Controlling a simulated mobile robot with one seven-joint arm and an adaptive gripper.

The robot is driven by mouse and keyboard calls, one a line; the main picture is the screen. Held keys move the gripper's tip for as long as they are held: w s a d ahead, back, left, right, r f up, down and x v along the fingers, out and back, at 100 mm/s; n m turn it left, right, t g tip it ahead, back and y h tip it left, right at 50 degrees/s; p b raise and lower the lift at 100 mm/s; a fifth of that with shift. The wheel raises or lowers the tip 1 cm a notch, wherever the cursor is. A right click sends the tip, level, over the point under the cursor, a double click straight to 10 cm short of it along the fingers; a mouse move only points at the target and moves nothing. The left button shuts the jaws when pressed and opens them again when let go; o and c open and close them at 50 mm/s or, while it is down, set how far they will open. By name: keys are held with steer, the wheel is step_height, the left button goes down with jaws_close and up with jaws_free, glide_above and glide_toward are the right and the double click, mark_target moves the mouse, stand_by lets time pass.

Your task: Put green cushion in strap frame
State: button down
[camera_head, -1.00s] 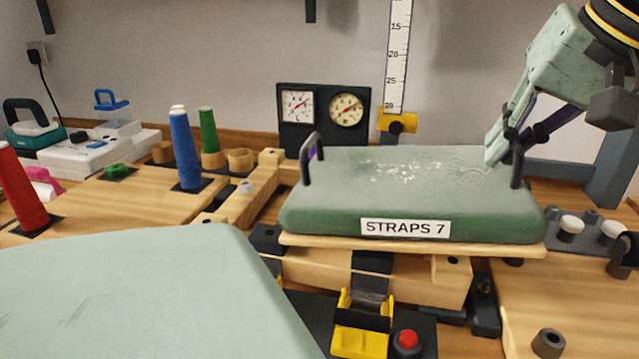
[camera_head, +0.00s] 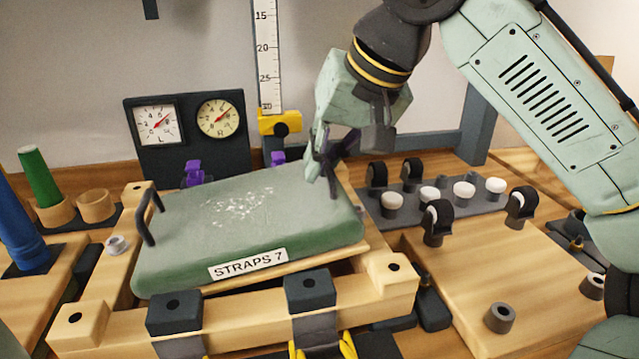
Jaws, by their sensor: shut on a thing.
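The green cushion (camera_head: 270,210), labelled STRAPS 7, has a thin wooden base and a dark handle at each end. It is over the wooden strap frame (camera_head: 235,318), inside or just above its corner blocks. A dark gap shows between its base and the front rail at the right; I cannot tell whether it rests on the frame. My gripper (camera_head: 322,172) is shut on the cushion's right handle, which the fingers partly hide. The left handle (camera_head: 148,217) is free. Black strap clamps (camera_head: 174,312) sit on the front rail, and purple clips (camera_head: 196,173) show behind the cushion.
Two dials (camera_head: 188,122) and a vertical ruler (camera_head: 267,60) stand behind the frame. Several black rollers (camera_head: 437,222) and white-topped pegs (camera_head: 428,194) are at the right. A green spool (camera_head: 40,177) and a blue spool (camera_head: 22,230) stand at the left.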

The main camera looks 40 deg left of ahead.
mark_target(322, 187)
step_height(322, 187, down, 3)
steer(key=shift+d+f, duration=0.1)
steer(key=shift+s+f, duration=0.2)
steer(key=shift+f, duration=0.2)
steer(key=c, duration=1.7)
jaws_free()
steer(key=shift+f, duration=0.1)
steer(key=v, duration=1.2)
steer(key=shift+w+r, duration=0.25)
